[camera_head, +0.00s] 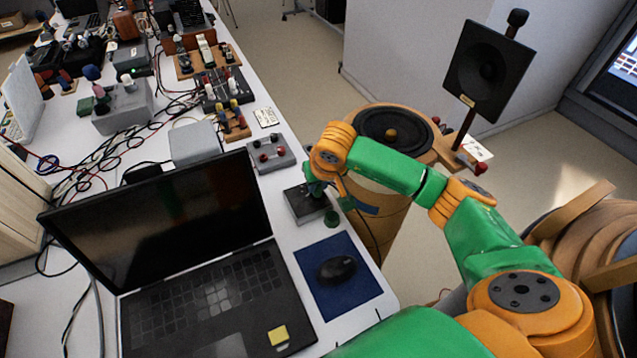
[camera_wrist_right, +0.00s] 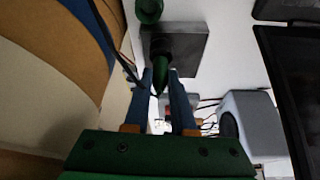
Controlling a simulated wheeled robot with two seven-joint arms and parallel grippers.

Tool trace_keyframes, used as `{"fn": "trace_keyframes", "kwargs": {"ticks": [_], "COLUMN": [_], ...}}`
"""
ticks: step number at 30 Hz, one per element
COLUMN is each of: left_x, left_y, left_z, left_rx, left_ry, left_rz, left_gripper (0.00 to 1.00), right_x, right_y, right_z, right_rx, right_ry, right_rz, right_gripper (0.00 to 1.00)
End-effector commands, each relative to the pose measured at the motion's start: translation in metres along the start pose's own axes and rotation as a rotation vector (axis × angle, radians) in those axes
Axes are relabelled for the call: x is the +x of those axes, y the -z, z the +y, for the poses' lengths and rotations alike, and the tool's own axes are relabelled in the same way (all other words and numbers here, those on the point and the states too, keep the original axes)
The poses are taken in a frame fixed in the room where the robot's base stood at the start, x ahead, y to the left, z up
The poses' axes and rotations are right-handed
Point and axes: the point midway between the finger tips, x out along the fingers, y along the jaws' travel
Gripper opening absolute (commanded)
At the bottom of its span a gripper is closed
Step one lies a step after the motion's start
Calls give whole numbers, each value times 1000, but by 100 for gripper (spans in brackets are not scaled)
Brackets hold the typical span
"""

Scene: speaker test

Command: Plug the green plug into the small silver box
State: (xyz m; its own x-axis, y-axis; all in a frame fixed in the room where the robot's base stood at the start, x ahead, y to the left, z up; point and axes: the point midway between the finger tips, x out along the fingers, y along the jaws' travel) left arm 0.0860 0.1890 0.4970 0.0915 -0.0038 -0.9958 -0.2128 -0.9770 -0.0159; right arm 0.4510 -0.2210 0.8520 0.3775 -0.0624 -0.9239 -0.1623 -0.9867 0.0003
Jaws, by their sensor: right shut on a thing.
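My right gripper (camera_head: 318,186) is over the small silver box (camera_head: 298,204), which looks dark grey in the head view, at the table's right edge. In the right wrist view, its two blue fingers (camera_wrist_right: 160,82) are shut on the green plug (camera_wrist_right: 163,74). The silver box (camera_wrist_right: 192,46) lies just beyond the fingertips, with a dark round part on it in line with the plug. I cannot tell whether the plug touches or enters it. The fingers largely hide the plug in the head view. My left gripper is not in view.
A separate green round piece (camera_head: 331,217) is beside the box. A mouse (camera_head: 337,269) on a blue mat (camera_head: 311,262) and an open laptop (camera_head: 215,300) are nearby. A grey box with red knobs (camera_head: 282,160) stands behind. A speaker (camera_head: 396,128) is beyond the table edge.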

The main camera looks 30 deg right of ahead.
Motion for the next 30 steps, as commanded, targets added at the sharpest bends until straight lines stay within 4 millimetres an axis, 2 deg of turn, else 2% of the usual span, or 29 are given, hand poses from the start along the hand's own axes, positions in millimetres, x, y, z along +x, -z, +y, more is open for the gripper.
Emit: {"fn": "trace_keyframes", "kwargs": {"ticks": [15,26,27,30], "left_x": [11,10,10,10], "left_y": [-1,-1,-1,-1], "left_z": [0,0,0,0], "left_rx": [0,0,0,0], "left_ry": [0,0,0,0], "left_rz": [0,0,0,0], "left_gripper": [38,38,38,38], "right_x": [10,10,10,10], "right_y": [-4,-4,-4,-4], "right_z": [0,0,0,0], "right_rx": [1,1,0,0], "right_ry": [0,0,0,0], "right_rz": [0,0,0,0], "right_gripper": [0,0,26,53]}}
